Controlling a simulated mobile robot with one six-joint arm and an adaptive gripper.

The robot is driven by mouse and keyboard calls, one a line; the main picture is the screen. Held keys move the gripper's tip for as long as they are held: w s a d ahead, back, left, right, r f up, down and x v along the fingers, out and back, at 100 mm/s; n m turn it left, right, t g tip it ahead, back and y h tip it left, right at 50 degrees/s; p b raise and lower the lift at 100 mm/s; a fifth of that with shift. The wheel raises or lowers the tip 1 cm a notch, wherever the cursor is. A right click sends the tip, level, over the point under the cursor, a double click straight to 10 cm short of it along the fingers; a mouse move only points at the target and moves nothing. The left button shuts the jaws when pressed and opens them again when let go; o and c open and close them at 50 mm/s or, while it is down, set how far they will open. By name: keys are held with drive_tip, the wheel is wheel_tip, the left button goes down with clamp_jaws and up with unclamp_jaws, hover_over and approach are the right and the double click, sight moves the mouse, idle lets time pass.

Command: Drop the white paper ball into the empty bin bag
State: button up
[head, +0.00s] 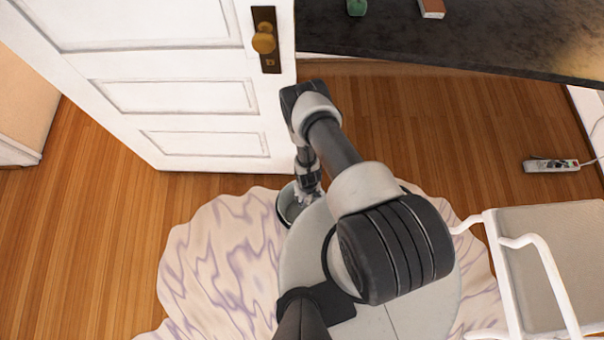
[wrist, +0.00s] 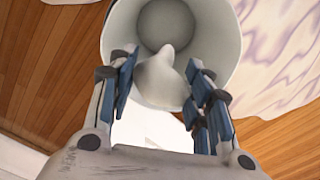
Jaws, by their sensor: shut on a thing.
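My gripper (wrist: 160,85) is shut on the white paper ball (wrist: 161,75), a pale, pointed lump held between its blue-padded fingers in the wrist view. Behind the ball is the round open mouth of a light grey bin (wrist: 217,40), with a darker round bottom. The part of its inside that I see looks empty. In the head view the bin (head: 282,207) stands at the edge of my base, partly hidden by my arm. My gripper (head: 306,199) points down over it. I cannot tell a separate bag from the bin wall.
A white door (head: 170,90) stands behind the bin. A marbled pale rug (head: 215,255) lies on the wooden floor. A white-framed chair (head: 550,260) is at the right, with a power strip (head: 550,165) behind it. A dark counter (head: 470,40) runs along the back.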

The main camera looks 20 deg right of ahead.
drive_tip(key=shift+f, duration=0.1)
drive_tip(key=o, duration=0.8)
wheel_tip(320, 180, up, 12)
drive_tip(key=shift+r, duration=0.1)
idle(0.4)
idle(0.3)
